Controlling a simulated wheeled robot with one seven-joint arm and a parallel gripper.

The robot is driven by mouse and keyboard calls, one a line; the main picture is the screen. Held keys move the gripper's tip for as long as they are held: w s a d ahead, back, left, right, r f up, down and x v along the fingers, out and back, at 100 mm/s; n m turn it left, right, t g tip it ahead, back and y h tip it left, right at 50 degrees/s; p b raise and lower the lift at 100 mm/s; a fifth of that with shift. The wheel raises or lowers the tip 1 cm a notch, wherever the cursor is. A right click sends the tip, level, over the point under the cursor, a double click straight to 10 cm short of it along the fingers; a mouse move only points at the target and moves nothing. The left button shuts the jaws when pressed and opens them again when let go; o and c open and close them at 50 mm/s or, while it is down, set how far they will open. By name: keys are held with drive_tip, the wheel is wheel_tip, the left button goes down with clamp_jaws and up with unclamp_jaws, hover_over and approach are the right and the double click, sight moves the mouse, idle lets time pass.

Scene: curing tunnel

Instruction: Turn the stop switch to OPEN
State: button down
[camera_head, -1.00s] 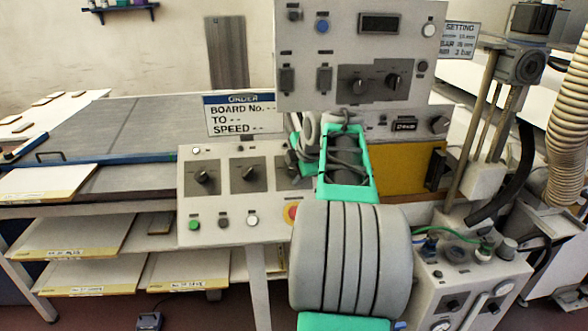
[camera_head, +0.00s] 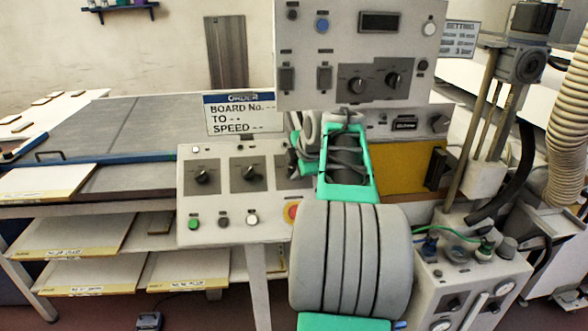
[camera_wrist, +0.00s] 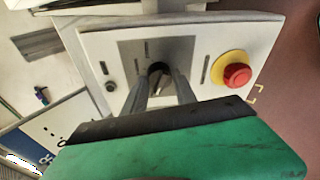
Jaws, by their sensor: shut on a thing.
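The stop switch is a dark rotary knob (camera_wrist: 158,70) on a grey plate, beside a red mushroom button on a yellow ring. In the wrist view my gripper (camera_wrist: 161,80) has its two grey fingers on either side of the knob, shut on it. The position marks around the knob are too small to read. In the head view my arm covers this knob and my fingertips; only the left part of its grey plate (camera_head: 284,175) shows, at the right of the lower control panel (camera_head: 232,153).
The red button (camera_wrist: 237,76) sits close to the right of my fingers in the wrist view. Two other rotary knobs, a left one (camera_head: 203,176) and a middle one (camera_head: 249,173), share the panel. An order sign (camera_head: 241,114) stands behind it. An upper control box (camera_head: 340,90) overhangs it.

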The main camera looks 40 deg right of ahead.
drive_tip(key=shift+f, duration=0.15)
drive_tip(key=m+t+b, duration=0.1)
drive_tip(key=m+b, duration=0.2)
drive_tip(key=m, duration=0.1)
drive_tip(key=shift+m, duration=0.3)
drive_tip(key=shift+m+h+b, duration=0.4)
drive_tip(key=shift+m+b, duration=0.75)
drive_tip(key=shift+m, duration=0.75)
drive_tip(key=c, duration=1)
unclamp_jaws()
drive_tip(key=v, duration=0.8)
